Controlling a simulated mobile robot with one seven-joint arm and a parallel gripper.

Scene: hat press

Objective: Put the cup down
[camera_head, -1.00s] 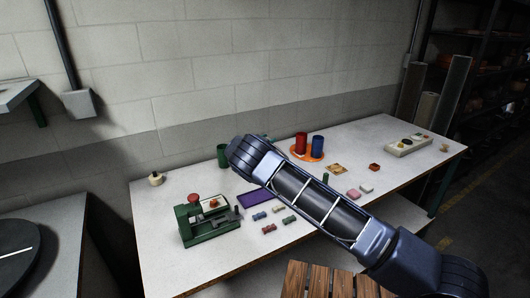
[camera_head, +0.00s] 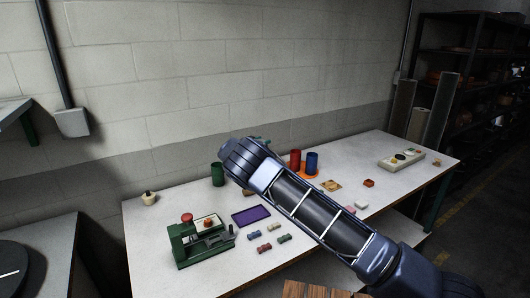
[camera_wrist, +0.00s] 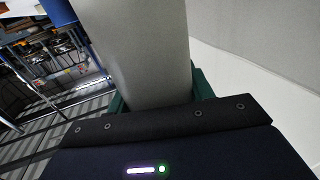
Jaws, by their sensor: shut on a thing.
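My gripper (camera_wrist: 160,94) has green fingers on both sides of a smooth pale grey, rounded body, which I take to be the cup (camera_wrist: 135,45). It is shut on it in the wrist view. The cup runs out of the top of that view, so its rim and what lies under it are hidden. In the head view my arm's thick wrist covers the gripper and cup, over the back of the white table (camera_head: 150,230). A red cup (camera_head: 295,158) and a blue cup (camera_head: 312,161) stand by an orange tray (camera_head: 310,175), partly hidden behind my arm.
A dark green cup (camera_head: 217,175) stands at the back, left of my wrist. A green press (camera_head: 195,245), a purple mat (camera_head: 251,215) and several small coloured blocks (camera_head: 264,248) lie in front. A pale box (camera_head: 401,159) is at the far right. The wall closes the back.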

